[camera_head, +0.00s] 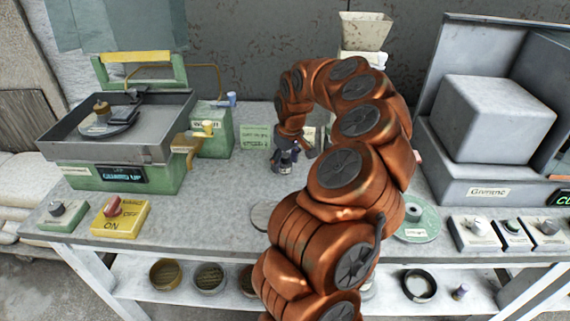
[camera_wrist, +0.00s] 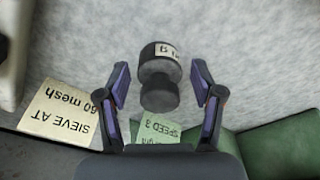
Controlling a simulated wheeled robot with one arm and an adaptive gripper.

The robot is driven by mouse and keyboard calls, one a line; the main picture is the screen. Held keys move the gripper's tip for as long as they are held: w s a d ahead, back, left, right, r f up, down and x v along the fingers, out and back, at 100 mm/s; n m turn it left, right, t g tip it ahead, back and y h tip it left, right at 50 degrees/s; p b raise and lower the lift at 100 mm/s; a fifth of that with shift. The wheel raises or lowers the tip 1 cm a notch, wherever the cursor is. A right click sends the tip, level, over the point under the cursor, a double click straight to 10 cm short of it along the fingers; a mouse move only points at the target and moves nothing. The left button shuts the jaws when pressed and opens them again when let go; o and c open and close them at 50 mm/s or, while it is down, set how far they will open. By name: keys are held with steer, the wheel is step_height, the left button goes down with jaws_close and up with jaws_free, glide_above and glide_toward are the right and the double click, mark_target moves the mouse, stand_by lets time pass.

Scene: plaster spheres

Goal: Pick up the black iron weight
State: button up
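The black iron weight (camera_wrist: 159,62) is a short dark cylinder with a narrower knob and a pale label. In the wrist view it stands on the grey bench top between the two fingers of my gripper (camera_wrist: 160,72). A gap shows between the weight and each finger, so the gripper is open and holds nothing. In the head view the gripper (camera_head: 293,152) points down at the weight (camera_head: 285,168) near the back of the bench, and partly hides it.
Paper notes (camera_wrist: 62,108) lie beside the weight. A green machine with a grey tray (camera_head: 115,150) stands left, and a grey cabinet (camera_head: 495,120) right. A yellow switch box (camera_head: 120,218) sits near the front edge.

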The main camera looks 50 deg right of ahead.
jaws_close()
stand_by(0.3)
steer(key=shift+r, duration=0.15)
